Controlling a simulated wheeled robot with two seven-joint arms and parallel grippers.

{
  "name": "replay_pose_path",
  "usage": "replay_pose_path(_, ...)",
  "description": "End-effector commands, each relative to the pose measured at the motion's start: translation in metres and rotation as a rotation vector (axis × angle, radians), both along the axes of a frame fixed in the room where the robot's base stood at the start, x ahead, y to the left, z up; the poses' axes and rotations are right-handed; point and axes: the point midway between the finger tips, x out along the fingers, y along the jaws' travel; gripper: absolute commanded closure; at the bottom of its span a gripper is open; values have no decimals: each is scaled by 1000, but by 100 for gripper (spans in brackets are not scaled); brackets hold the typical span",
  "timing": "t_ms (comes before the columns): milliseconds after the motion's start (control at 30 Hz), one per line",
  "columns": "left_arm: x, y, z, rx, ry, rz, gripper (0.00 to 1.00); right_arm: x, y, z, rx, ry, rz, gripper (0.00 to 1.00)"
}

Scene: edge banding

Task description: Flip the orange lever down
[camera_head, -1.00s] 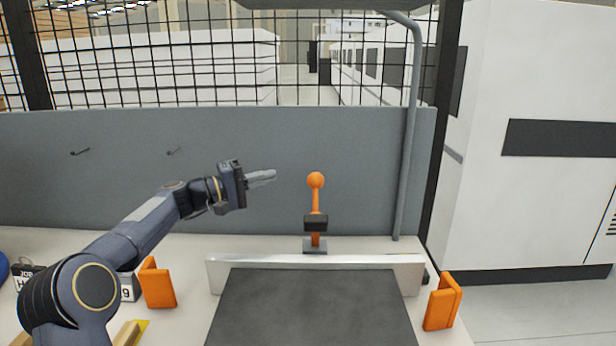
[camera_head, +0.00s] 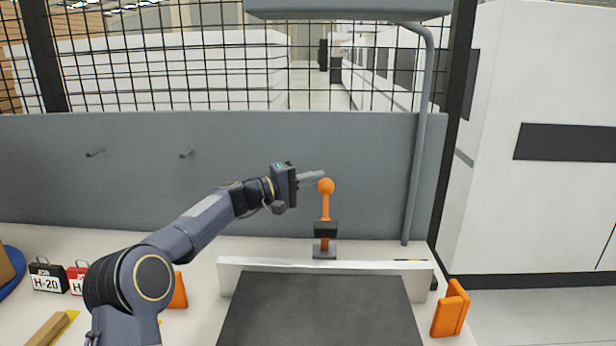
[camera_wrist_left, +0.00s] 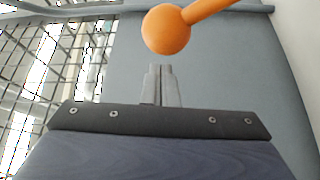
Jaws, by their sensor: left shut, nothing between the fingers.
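The orange lever (camera_head: 325,207) stands upright, with a ball at its top and a dark clamp at its base behind the metal fence. My left gripper (camera_head: 312,176) is shut and empty, with its fingertips level with the ball's upper left side in the head view. In the left wrist view the orange ball (camera_wrist_left: 166,29) is just beyond the closed fingertips (camera_wrist_left: 158,68), with a small gap showing between them. The lever's shaft runs off to the upper right there. My right gripper is not in view.
A dark plate (camera_head: 318,310) lies in front of the metal fence (camera_head: 245,264). An orange bracket (camera_head: 451,309) stands at the right. H-20 tag block (camera_head: 48,276) sits at the left. A grey panel (camera_head: 130,190) and grey post (camera_head: 416,140) stand behind.

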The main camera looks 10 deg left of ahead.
Motion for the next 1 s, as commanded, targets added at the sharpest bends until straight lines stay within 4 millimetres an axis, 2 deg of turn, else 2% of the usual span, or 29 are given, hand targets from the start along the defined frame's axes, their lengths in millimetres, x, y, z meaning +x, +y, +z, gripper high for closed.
replay_pose_path(200, -12, -5, -2, -1, 2, 0, 100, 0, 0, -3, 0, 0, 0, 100)
replay_pose_path(667, -14, -5, -3, 0, -4, 0, 100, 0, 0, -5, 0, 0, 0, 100)
replay_pose_path(767, -16, -6, -5, 3, -16, 0, 100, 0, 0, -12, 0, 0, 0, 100)
replay_pose_path(1000, -28, -8, -6, 17, -86, 0, 100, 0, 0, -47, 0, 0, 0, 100)
